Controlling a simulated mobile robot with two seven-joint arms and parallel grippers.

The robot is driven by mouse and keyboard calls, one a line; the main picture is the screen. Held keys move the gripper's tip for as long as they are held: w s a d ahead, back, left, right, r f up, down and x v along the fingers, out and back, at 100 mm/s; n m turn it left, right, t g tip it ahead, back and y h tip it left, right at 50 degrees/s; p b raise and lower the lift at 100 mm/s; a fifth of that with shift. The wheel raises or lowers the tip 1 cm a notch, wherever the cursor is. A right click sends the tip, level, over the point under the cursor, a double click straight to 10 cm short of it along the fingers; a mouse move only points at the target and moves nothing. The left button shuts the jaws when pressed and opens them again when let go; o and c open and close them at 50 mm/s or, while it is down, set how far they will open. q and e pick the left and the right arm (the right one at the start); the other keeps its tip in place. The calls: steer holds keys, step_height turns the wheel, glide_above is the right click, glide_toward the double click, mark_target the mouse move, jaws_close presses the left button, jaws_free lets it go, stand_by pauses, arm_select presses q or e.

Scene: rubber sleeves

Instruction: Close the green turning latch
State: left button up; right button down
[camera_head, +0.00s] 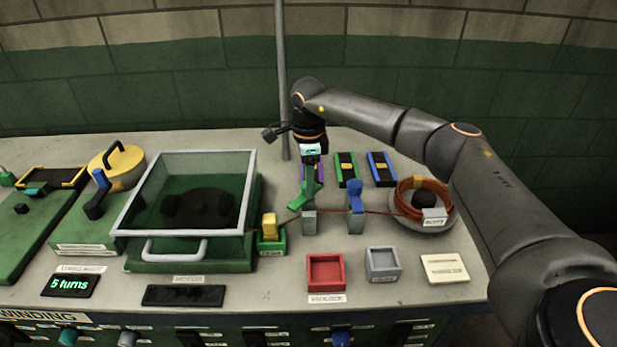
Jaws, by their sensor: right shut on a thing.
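The green turning latch (307,193) stands on a small grey block (309,222) at the middle of the bench. Its green lever slants, with its lower end toward the left. My right gripper (311,168) comes down from behind and above, and is shut on the latch's upper part. The fingers and a pale teal part hide some of the latch. An orange-red wire (335,211) runs past the grey block; I cannot tell how it sits in the latch. My left gripper is not in view.
A blue latch (355,195) stands close to the right. A wire coil (423,197) lies beyond it. A clear-lidded green box (255,205) and a yellow block (269,226) are at the left. Red (326,288) and grey (398,265) trays sit in front.

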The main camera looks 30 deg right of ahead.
steer(key=n, duration=0.4)
steer(key=shift+n, duration=0.3)
steer(key=shift+n+p, duration=0.3)
steer(key=shift+n, duration=1.2)
steer(key=shift+a+n, duration=0.1)
steer(key=shift+n, duration=0.2)
steer(key=shift+c, duration=1.8)
jaws_free()
steer(key=shift+r, duration=0.1)
step_height(320, 180, up, 12)
steer(key=shift+r+b, duration=0.2)
steer(key=shift+b, duration=0.25)
steer(key=shift+s+f, duration=0.1)
